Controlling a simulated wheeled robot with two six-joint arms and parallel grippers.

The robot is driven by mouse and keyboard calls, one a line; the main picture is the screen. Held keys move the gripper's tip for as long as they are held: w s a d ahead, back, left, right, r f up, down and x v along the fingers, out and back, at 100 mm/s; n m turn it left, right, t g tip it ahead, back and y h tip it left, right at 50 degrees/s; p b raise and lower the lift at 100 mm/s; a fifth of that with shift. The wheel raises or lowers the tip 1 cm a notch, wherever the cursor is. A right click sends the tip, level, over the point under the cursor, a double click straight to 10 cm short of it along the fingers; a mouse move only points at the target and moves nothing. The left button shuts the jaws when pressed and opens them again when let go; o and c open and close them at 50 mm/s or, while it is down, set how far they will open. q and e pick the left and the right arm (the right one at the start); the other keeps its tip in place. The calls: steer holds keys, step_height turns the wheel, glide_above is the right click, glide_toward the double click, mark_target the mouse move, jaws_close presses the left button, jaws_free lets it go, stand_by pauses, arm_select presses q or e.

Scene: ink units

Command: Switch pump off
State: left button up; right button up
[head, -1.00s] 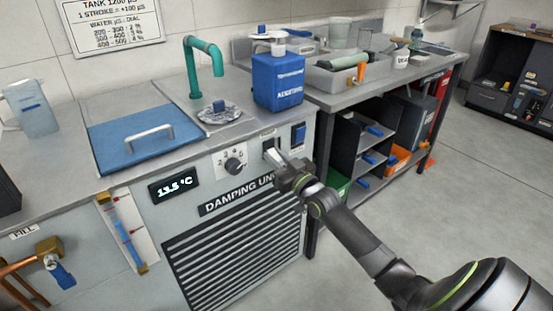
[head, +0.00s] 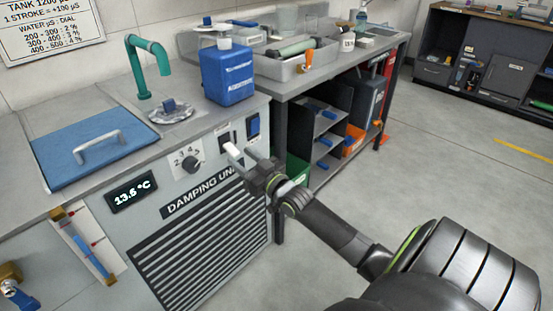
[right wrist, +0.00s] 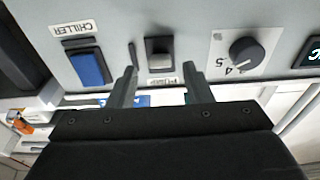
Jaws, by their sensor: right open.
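The pump switch (right wrist: 160,54) is a dark rocker with a light grey part, above its PUMP label (right wrist: 166,80), which is partly hidden, in the right wrist view. In the head view the switch (head: 225,137) sits on the damping unit's front panel, left of the blue chiller switch (head: 253,126). My right gripper (head: 243,152) is open and empty in front of the panel, close to the pump switch. In the right wrist view its two fingers (right wrist: 158,88) stand either side of the switch's line, below it. Contact cannot be told. My left gripper is not in view.
The numbered dial (head: 191,164) is left of the pump switch, and the display (head: 131,194) reads 13.5 °C. A blue canister (head: 228,76) stands on the counter above the switches. A bench with shelves (head: 325,125) is at right.

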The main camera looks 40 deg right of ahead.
arm_select(q)
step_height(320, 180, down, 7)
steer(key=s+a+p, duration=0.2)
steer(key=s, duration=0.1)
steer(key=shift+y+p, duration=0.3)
steer(key=shift+p, duration=0.05)
arm_select(e)
steer(key=s+d+f, duration=0.1)
steer(key=s+f, duration=0.1)
steer(key=s, duration=1.1)
